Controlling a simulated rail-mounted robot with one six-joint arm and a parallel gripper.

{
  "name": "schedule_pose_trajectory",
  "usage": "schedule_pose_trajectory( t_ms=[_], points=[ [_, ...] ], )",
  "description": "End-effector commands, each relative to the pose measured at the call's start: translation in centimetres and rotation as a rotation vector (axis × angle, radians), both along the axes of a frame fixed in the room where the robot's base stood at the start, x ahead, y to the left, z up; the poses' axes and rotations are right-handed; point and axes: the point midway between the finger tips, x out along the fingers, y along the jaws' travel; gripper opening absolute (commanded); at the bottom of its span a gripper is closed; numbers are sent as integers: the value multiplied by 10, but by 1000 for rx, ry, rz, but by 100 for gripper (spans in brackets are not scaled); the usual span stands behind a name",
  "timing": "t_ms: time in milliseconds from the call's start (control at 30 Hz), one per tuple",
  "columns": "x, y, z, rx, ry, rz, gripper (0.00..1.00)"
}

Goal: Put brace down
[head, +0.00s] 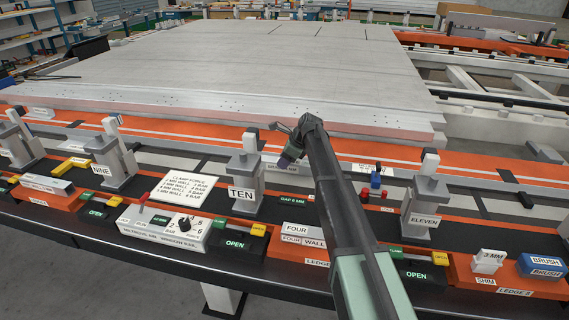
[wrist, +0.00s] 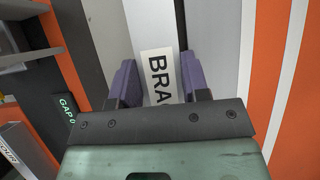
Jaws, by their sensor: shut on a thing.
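My gripper (head: 287,159) hangs over the jig's front strip, right of the post marked TEN, with its purple fingertips pointing down. In the wrist view its two purple fingers (wrist: 158,78) stand apart on either side of a pale piece lettered BRA, the brace (wrist: 157,72). The gripper is shut on this piece. The rest of its lettering is hidden by the gripper body. In the head view the brace cannot be made out clearly. Whether it touches the surface below cannot be told.
Posts TEN (head: 243,186) and ELEVEN (head: 424,212) stand either side of the gripper. A large pale panel (head: 250,70) lies behind. Blue and red pieces (head: 375,184) sit right of my arm. FOUR WALL blocks (head: 303,236) and OPEN switches (head: 236,244) line the front.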

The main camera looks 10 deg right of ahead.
Motion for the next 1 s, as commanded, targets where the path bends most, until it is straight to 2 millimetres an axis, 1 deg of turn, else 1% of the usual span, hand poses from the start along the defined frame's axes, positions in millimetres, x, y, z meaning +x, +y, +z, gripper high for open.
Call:
schedule_pose_trajectory(
  t_ms=[100,133,267,533,667,767,1000],
  points=[
    [0,0,-5,0,0,0,10],
    [0,0,-3,0,0,0,47],
    [0,0,-3,0,0,0,67],
    [0,0,-2,0,0,0,68],
    [-1,-2,10,0,0,-1,68],
    [-5,-10,29,0,0,-1,68],
    [-17,-39,89,0,1,-2,68]
  ],
)
